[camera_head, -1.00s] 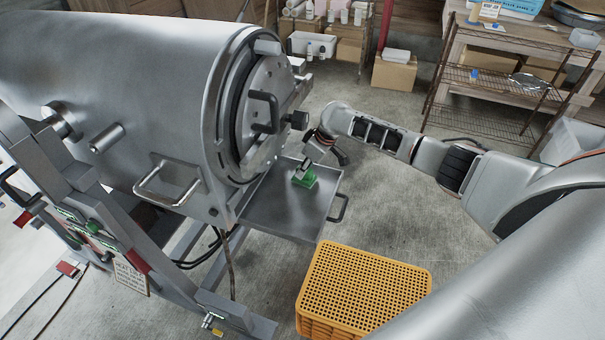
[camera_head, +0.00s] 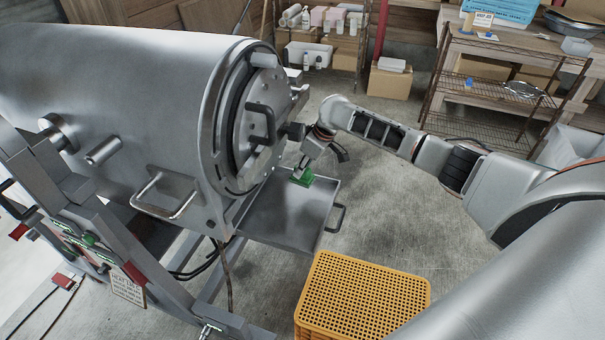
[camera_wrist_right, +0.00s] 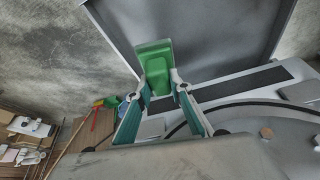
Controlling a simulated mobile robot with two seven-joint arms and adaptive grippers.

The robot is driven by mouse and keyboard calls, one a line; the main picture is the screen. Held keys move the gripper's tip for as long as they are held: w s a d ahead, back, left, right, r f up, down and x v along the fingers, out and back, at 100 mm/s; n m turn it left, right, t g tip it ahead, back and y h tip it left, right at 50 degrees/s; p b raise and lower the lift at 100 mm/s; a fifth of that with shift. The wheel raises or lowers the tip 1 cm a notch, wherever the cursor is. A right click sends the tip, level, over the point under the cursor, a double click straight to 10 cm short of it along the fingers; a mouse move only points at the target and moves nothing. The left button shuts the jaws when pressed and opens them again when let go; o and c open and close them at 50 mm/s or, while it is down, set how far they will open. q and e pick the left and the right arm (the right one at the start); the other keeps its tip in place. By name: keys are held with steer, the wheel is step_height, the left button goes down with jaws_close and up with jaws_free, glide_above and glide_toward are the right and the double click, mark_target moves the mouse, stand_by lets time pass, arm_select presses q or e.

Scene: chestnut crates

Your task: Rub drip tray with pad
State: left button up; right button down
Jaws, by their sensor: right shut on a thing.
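The drip tray (camera_head: 287,217) is a flat grey metal tray with a low rim and a handle at its right end, set below the round door of the big steel cylinder. It also shows in the right wrist view (camera_wrist_right: 205,25). The green pad (camera_head: 302,177) is at the tray's far side, low over or on its surface; contact cannot be made out. My right gripper (camera_head: 303,166) is shut on the pad's green grip, which shows between its fingers (camera_wrist_right: 163,88) in the right wrist view (camera_wrist_right: 155,62). My left gripper is not in view.
The steel cylinder (camera_head: 120,90) with its door (camera_head: 258,115) and knob stands close left of my right gripper. A yellow perforated crate (camera_head: 365,298) sits in front of the tray. Shelves (camera_head: 500,75) stand at the back right. Bare floor lies right of the tray.

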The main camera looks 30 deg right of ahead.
steer(key=shift+r, duration=0.6)
steer(key=shift+r, duration=1.5)
